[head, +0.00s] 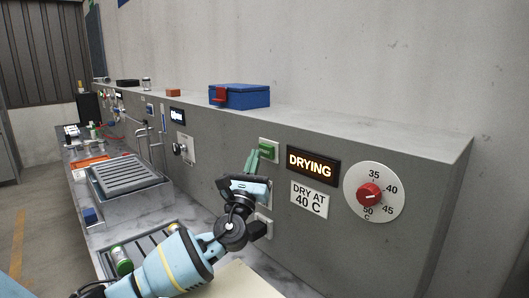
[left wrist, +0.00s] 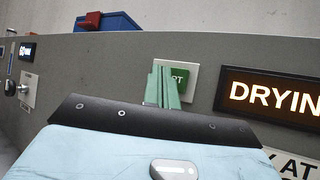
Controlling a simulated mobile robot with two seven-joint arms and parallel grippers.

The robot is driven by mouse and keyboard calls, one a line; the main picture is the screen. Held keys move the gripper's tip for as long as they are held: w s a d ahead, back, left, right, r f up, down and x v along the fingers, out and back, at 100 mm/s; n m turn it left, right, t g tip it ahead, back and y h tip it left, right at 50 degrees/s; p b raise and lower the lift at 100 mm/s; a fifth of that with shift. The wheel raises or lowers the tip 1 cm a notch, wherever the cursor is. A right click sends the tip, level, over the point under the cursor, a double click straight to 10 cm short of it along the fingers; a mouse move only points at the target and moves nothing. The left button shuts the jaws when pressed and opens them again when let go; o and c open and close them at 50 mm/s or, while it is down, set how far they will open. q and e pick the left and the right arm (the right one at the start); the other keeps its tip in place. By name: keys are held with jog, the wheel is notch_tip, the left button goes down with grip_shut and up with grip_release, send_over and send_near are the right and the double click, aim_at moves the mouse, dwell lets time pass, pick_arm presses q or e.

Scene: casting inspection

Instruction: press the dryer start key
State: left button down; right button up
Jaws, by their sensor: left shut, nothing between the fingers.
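The dryer start key is a green key (head: 269,146) on a pale plate on the grey panel, left of the lit display (head: 312,165) that reads "DRYING". In the left wrist view the key (left wrist: 181,77) shows the letters "RT"; the rest is hidden behind my fingers. My left gripper (head: 253,158) is shut and empty, its green fingertips close in front of the key. In the left wrist view the fingertips (left wrist: 164,70) overlap the key's left part; I cannot tell whether they touch it. My right gripper is not in view.
A "DRY AT 40 C" sign (head: 309,199) and a dial with a red knob (head: 369,194) are right of the key. A blue box (head: 243,97) stands on the ledge above. A grey ribbed tray (head: 120,174) and a green-and-silver cylinder (head: 121,262) are on the left.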

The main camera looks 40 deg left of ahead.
pick_arm(q)
jog(key=s+p, duration=0.1)
jog(key=s, duration=0.4)
jog(key=shift+a, duration=0.2)
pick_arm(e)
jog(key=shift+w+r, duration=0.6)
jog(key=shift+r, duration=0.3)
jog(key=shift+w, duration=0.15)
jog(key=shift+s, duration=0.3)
